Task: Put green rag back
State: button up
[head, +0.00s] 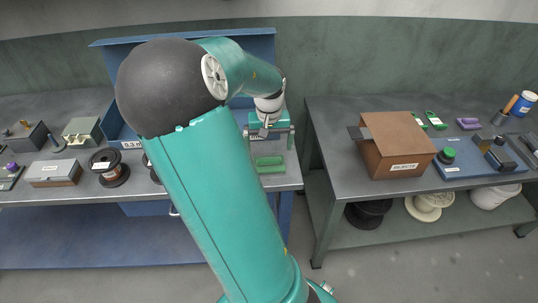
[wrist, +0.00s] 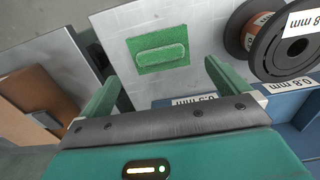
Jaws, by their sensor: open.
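The green rag (head: 270,168) lies on the grey top of the left bench, near its front right corner. In the wrist view the green rag (wrist: 150,64) is a flat green square with a raised, rounded strip across it. My gripper (head: 270,144) is above the bench just behind the rag in the head view. In the wrist view my gripper (wrist: 162,72) is open and empty, its two fingers spread wide with the rag between and beyond their tips. The fingers do not appear to touch the rag.
A copper spool (wrist: 285,40) stands right of the rag in the wrist view, by a blue edge labelled 0.8 mm. Across a gap, the right bench (head: 340,165) holds a brown box (head: 398,145) and a blue tray (head: 478,172). Another spool (head: 108,168) stands farther left.

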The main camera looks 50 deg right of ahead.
aim_at(269, 159)
notch_tip(269, 159, up, 5)
jog(key=w+a+r+n+t+y, duration=0.1)
jog(key=w+a+r+n, duration=0.1)
jog(key=a, duration=0.8)
jog(key=w+a+r+n+t+y, duration=0.1)
jog(key=w+a+r+n+t, duration=0.15)
jog(key=a, duration=0.75)
jog(key=s+a+r+n+t+h, duration=0.1)
jog(key=s+a+r+n, duration=0.1)
jog(key=a, duration=0.6)
jog(key=s+a+r+n+t+h, duration=0.1)
jog(key=s+a+r+n, duration=0.2)
jog(key=a, duration=0.4)
jog(key=shift+s+a+r, duration=0.4)
jog(key=shift+s+r, duration=0.05)
jog(key=shift+s, duration=0.7)
